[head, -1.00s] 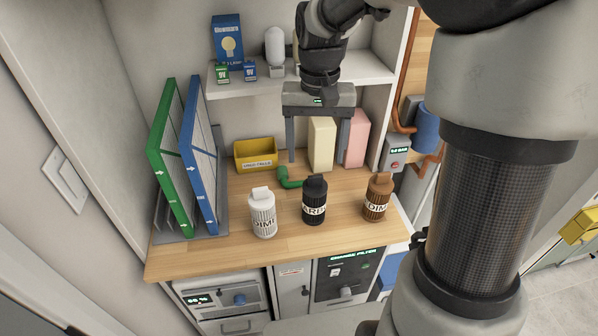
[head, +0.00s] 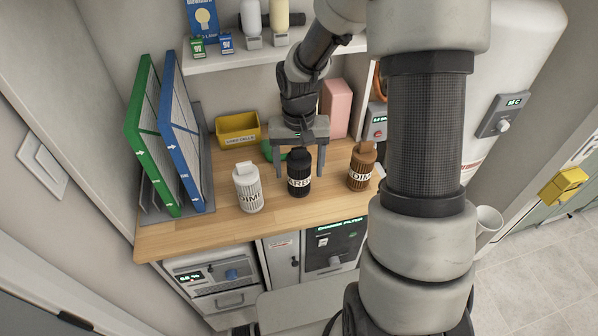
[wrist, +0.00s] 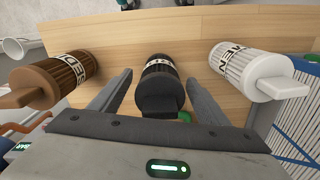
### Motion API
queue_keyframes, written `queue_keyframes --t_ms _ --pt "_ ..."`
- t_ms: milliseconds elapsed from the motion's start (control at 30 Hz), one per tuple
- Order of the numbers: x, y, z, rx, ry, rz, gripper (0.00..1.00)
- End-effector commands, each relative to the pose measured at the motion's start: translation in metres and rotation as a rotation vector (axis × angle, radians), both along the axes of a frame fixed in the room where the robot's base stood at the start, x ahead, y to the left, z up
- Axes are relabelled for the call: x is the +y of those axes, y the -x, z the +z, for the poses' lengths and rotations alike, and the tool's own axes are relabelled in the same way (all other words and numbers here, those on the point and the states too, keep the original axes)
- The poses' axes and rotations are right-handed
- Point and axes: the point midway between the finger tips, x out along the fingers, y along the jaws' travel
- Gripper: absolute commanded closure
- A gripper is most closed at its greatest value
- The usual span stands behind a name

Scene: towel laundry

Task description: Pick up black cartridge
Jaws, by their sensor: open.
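The black cartridge (head: 299,173) stands upright on the wooden counter (head: 190,232), between a white cartridge (head: 248,188) on the left and a brown cartridge (head: 362,167) on the right. My gripper (head: 300,172) is open, and its two fingers reach down on either side of the black cartridge in the head view. In the wrist view the black cartridge (wrist: 160,85) lies between the spread fingers, with a gap on each side. The brown cartridge (wrist: 55,80) and white cartridge (wrist: 255,72) lie outside the fingers there.
A green pipe piece (head: 268,150) lies behind the black cartridge. A yellow bin (head: 238,129) and a pink box (head: 337,106) stand at the back. Green (head: 150,140) and blue (head: 184,140) framed panels stand at left. A shelf (head: 225,59) hangs above.

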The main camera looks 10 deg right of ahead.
Motion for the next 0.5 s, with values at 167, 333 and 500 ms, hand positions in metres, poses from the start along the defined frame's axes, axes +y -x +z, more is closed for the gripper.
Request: queue_keyframes --t_ms 167,333,500 --pt "0.0 0.0 -0.0102 -0.001 0.0 0.001 0.31" --pt "0.0 0.0 -0.0099 -0.001 0.0 0.001 0.31" --pt "0.0 0.0001 -0.0098 -0.001 0.0 0.001 0.59"
